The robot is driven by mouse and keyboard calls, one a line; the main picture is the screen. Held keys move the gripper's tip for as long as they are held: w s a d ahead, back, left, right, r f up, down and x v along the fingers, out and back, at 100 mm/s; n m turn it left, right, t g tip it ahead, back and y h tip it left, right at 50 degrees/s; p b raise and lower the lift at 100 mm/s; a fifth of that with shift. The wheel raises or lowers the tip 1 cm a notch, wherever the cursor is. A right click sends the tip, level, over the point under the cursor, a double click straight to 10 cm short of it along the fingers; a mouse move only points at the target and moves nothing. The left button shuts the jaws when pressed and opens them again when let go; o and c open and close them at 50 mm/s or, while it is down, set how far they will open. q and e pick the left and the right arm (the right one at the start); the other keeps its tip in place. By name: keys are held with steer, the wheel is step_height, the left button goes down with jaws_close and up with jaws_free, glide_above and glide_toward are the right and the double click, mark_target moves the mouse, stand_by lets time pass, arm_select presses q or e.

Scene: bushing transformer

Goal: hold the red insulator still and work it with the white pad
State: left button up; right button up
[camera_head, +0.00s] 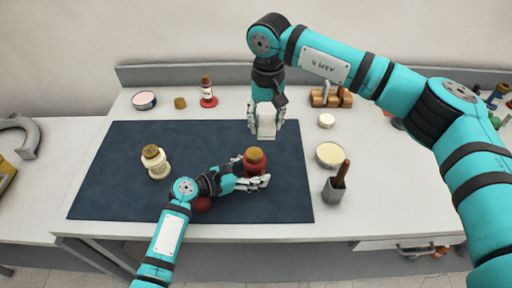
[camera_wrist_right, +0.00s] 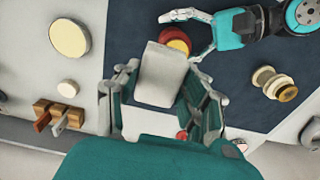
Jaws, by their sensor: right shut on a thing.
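The red insulator (camera_head: 254,166) has a tan top and stands on the dark mat (camera_head: 110,175); it also shows in the right wrist view (camera_wrist_right: 178,44). My left gripper (camera_head: 262,172) is open, with its fingers spread on either side of the insulator. The right wrist view also shows these spread fingers (camera_wrist_right: 188,38). My right gripper (camera_head: 266,118) is shut on the white pad (camera_head: 266,125), above the mat's back edge and behind the insulator. The pad fills the space between the right fingers in the wrist view (camera_wrist_right: 160,75). The insulator's lower part is partly hidden by my left fingers.
A cream insulator (camera_head: 157,163) stands left on the mat. A red piece (camera_head: 203,204) lies partly under my left arm. A red bottle (camera_head: 208,93) and wooden rack (camera_head: 330,98) stand behind.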

arm_select(q)
steer(key=shift+a, duration=0.1)
steer(key=v, duration=1.2)
steer(key=shift+r, duration=0.1)
